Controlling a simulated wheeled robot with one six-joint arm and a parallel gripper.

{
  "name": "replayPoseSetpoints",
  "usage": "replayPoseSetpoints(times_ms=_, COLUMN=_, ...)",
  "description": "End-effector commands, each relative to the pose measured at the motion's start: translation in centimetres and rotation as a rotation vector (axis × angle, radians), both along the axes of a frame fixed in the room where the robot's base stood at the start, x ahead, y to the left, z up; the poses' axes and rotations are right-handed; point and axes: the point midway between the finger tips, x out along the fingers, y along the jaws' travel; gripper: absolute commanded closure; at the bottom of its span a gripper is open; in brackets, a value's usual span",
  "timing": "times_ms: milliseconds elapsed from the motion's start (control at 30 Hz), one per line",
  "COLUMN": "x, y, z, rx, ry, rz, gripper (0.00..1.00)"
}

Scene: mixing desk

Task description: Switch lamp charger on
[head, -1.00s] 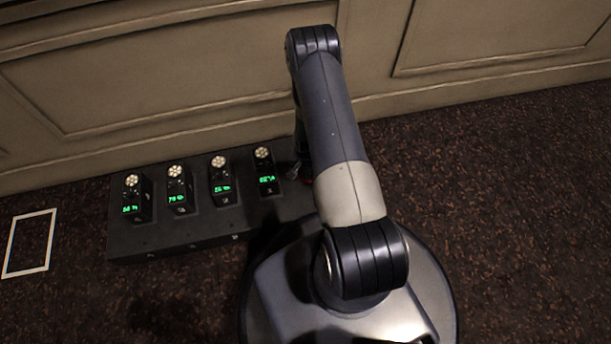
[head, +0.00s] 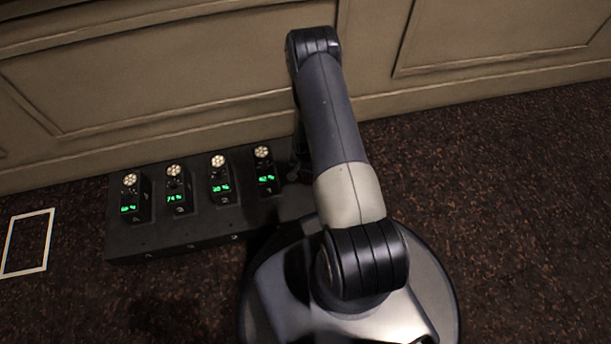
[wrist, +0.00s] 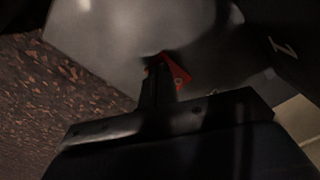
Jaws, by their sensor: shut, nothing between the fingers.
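The lamp charger is a long black box (head: 170,240) on the floor against the wall, in the head view. Several small lamps stand in it, each with a round pale head and a lit green percentage display. The charger's right end is hidden behind my arm. My gripper (wrist: 158,72) is shut and empty in the wrist view, with its tips at a small red part (wrist: 181,75). The red part may be the switch; I cannot tell whether they touch or which way it is set. In the head view my arm mostly hides the gripper.
A panelled beige wall (head: 190,75) runs close behind the charger. A white rectangular outline (head: 28,242) lies on the dark speckled carpet (head: 510,200) at the left. The carpet to the right is clear.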

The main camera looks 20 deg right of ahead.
Motion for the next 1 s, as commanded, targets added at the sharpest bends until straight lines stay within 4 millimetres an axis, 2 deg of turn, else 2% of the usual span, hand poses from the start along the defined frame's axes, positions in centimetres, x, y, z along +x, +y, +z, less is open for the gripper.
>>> replayPoseSetpoints(times_ms=533, x=0.0, y=0.0, z=-0.4, rx=-0.001, ry=-0.001, rz=0.000, gripper=1.00)
replayPoseSetpoints(times_ms=1000, x=0.0, y=0.0, z=3.1, rx=-0.001, ry=-0.001, rz=0.000, gripper=1.00)
